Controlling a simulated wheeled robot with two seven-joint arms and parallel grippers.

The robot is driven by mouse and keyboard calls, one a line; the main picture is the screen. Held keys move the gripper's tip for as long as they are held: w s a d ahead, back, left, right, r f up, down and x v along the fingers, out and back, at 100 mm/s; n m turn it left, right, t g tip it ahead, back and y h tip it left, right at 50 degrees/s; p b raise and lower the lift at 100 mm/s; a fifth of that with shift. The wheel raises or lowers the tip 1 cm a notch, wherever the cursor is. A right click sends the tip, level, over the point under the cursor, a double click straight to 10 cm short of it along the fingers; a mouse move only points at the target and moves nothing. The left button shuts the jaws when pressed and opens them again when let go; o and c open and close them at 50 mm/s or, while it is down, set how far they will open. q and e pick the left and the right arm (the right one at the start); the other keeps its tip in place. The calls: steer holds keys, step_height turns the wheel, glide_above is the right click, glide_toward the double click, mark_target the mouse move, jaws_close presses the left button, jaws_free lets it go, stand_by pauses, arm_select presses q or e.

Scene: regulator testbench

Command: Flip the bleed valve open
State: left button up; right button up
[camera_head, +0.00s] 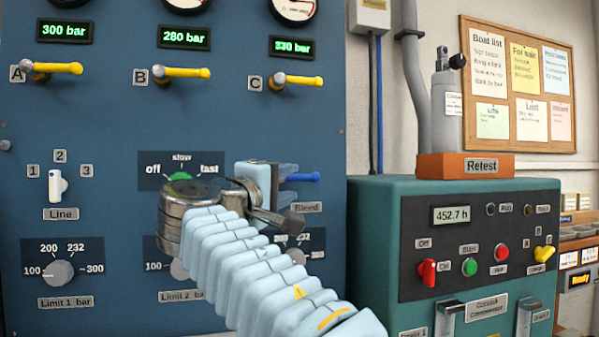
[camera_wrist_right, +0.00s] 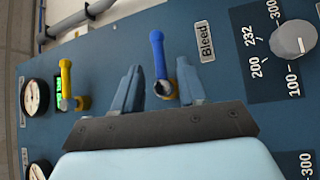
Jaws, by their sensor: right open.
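The bleed valve has a blue lever (camera_head: 303,177) that points right, level, above the "Bleed" label (camera_head: 306,207) on the blue panel. In the right wrist view the blue lever (camera_wrist_right: 158,58) points up the picture from its pivot. My right gripper (camera_head: 287,180) is open at the valve, and its wrist hides the pivot in the head view. In the right wrist view the two fingers of the right gripper (camera_wrist_right: 160,84) stand on either side of the lever's pivot end. I cannot tell whether either finger touches it. My left gripper is not in view.
Yellow levers A (camera_head: 58,68), B (camera_head: 182,72) and C (camera_head: 295,81) stick out above. A flow knob (camera_head: 180,178) and a limit knob (camera_wrist_right: 293,39) are close by.

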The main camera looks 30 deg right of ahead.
mark_target(297, 179)
steer(key=p+x, duration=0.1)
steer(key=x, duration=0.4)
steer(key=shift+w+d, duration=0.15)
steer(key=shift+d, duration=0.15)
jaws_close()
